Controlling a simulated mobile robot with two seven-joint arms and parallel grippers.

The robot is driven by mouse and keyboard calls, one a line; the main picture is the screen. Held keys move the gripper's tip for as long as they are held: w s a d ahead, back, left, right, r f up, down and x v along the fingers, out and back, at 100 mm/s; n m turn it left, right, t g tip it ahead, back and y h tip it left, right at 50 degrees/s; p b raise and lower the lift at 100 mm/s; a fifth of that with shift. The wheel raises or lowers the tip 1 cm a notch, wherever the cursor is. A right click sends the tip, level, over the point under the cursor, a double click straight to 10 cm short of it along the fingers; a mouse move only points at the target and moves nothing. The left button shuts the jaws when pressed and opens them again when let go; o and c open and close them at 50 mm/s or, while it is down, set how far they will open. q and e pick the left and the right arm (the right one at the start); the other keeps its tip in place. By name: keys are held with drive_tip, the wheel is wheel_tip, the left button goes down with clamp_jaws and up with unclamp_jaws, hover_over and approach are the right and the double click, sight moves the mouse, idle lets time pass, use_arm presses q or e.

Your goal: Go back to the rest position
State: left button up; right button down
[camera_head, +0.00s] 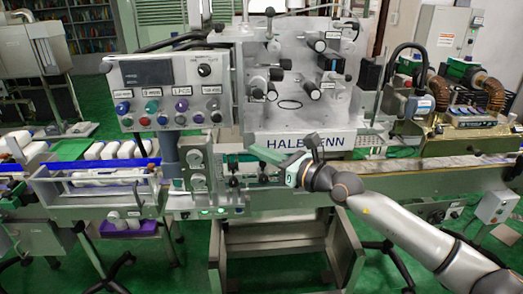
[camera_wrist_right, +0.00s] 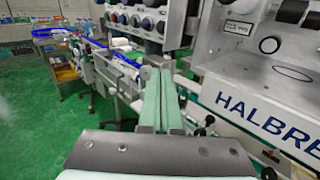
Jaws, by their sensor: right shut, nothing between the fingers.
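My right arm comes in from the lower right in the head view. My right gripper (camera_head: 256,151) has pale green fingers that point left, in front of the sleeve applicator (camera_head: 345,139) and just below its lettered white panel. In the right wrist view, its two long fingers (camera_wrist_right: 161,72) lie side by side, shut with nothing between them. The fingertips appear close to the machine's front hardware; I cannot tell the exact gap. My left gripper is not in view.
A control box (camera_head: 172,90) with knobs and buttons stands left of the fingers, and a column of knobs (camera_head: 197,170) below it. A conveyor (camera_head: 440,163) runs right. White cylinders (camera_head: 118,150) lie at left. Green floor shows in front.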

drive_tip(key=s+d+f+n+g+h, duration=0.1)
drive_tip(key=s+d+f+n+h, duration=0.2)
drive_tip(key=s+f+n, duration=0.6)
drive_tip(key=s+d+f+n+h, duration=0.4)
drive_tip(key=s+d+f+n, duration=0.3)
drive_tip(key=s+f+n, duration=0.3)
drive_tip(key=s+d+f+n+g+h, duration=0.1)
drive_tip(key=s+d+f+n+h, duration=0.3)
drive_tip(key=s+f+n, duration=0.5)
drive_tip(key=s+f, duration=0.3)
drive_tip(key=f, duration=0.3)
drive_tip(key=s+d+f, duration=0.1)
drive_tip(key=s+f, duration=0.2)
drive_tip(key=f, duration=0.3)
drive_tip(key=shift+s+d+g, duration=0.25)
drive_tip(key=shift+s+g, duration=0.05)
drive_tip(key=shift+s, duration=0.1)
